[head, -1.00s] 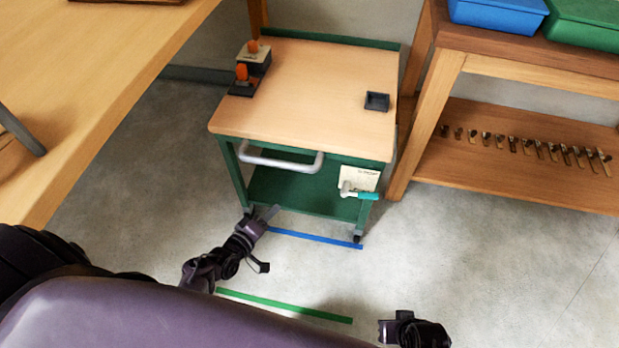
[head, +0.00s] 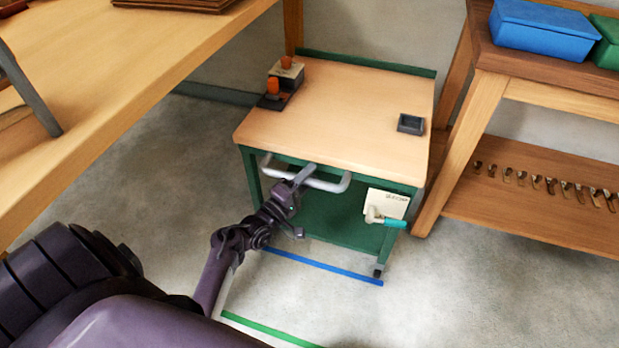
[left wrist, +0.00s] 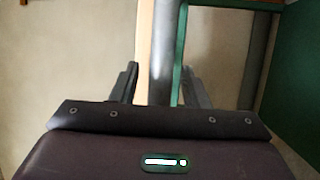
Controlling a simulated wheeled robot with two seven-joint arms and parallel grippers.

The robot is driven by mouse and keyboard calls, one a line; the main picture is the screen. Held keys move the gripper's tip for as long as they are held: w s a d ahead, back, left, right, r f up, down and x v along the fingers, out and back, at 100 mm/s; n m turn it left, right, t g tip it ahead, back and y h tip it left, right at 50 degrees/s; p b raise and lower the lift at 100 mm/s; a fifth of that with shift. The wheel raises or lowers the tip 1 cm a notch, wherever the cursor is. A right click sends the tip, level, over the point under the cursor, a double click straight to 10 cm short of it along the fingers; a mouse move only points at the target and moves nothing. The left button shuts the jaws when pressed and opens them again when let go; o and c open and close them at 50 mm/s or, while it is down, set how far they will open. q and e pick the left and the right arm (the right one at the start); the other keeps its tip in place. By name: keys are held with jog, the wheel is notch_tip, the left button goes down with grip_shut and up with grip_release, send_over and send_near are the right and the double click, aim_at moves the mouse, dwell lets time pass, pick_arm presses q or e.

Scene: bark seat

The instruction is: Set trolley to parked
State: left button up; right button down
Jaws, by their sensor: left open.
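The trolley (head: 345,112) has a wooden top and a green frame and stands against the wall. Its grey handle (head: 328,185) sticks out at the front. My left gripper (head: 302,177) is open at the handle in the head view. In the left wrist view the grey handle bar (left wrist: 163,60) runs between the two open fingers of the left gripper (left wrist: 160,85); I cannot tell if they touch it. A lever with a teal grip (head: 388,221) sits at the trolley's front right, below a white label (head: 387,203). My right gripper is out of view.
A blue floor line (head: 322,266) lies before the trolley, and a green line (head: 270,329) lies nearer me. A wooden table (head: 130,75) is on the left. A bench (head: 490,110) with blue and green boxes is on the right. The floor between is clear.

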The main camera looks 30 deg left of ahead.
pick_arm(q)
jog(key=shift+w, duration=0.25)
grip_shut()
jog(key=shift+w, duration=0.1)
